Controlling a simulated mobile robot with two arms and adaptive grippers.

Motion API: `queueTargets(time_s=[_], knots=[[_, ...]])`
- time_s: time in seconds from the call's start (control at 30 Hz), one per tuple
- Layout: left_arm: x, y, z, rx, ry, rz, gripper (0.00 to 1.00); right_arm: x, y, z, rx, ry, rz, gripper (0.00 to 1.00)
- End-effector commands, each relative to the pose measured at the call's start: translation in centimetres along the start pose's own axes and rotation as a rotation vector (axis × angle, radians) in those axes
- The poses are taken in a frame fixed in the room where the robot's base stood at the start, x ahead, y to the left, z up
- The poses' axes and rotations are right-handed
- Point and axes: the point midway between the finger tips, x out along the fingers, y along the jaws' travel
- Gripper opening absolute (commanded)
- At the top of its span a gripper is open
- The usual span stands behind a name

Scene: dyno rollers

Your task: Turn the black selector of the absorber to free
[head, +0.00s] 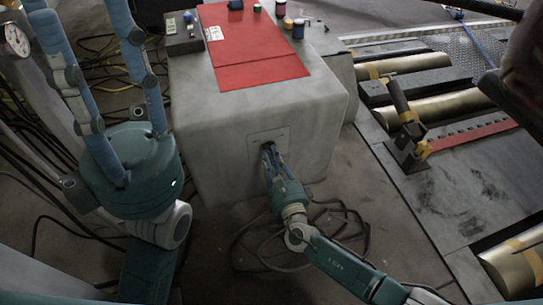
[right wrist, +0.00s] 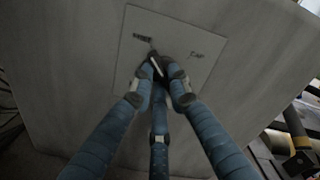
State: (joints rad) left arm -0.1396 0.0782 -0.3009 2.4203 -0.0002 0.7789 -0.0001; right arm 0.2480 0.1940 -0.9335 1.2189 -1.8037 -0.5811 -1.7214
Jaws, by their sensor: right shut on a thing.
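The absorber is the big grey box (head: 205,130) with a pale plate (head: 283,134) on its front face. In the right wrist view the plate (right wrist: 180,24) has a small dark label at upper left and another at right; I cannot read them surely. The black selector (right wrist: 154,59) sits at the plate's lower middle, its visible end towards the upper-left label. My right gripper (right wrist: 163,76) is shut on it, its fingers hiding most of it; it also shows in the head view (head: 267,151). My left gripper (head: 78,25) is raised at the left, fingers apart, tips cut off.
A red mat (head: 255,50) with several small jars lies on the box, a dark control box (head: 183,33) beside it. Brass rollers (head: 430,108) lie in the floor at right. Cables (head: 250,255) coil on the floor under my right arm.

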Motion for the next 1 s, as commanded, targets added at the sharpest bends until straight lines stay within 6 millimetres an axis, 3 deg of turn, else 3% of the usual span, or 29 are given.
queueTargets(time_s=[0.03, 0.1, 0.13, 0.4, 0.53, 1.0], knots=[[0.0, 0.0, 0.0, 0.0, 0.0, 0.0, 0.4, -0.1, 0.1, 0.0, -0.003, 0.0, 0.002, 0.2], [0.0, 0.0, 0.0, 0.0, 0.0, 0.0, 0.4, -0.1, 0.1, 0.0, -0.002, 0.0, 0.002, 0.34], [0.0, 0.0, 0.0, 0.0, 0.0, 0.0, 0.4, -0.1, 0.1, 0.0, -0.002, 0.0, 0.002, 0.35], [0.0, 0.0, 0.0, 0.002, 0.0, 0.006, 0.4, -0.1, 0.1, 0.0, -0.001, 0.0, 0.001, 0.35], [0.0, 0.0, 0.0, 0.001, 0.001, 0.005, 0.4, -1.0, 0.1, -0.1, 0.0, 0.001, 0.002, 0.35], [0.0, 0.0, 0.0, 0.001, 0.001, 0.002, 0.4, -10.1, 0.1, -0.1, -0.001, 0.002, 0.004, 0.35]])
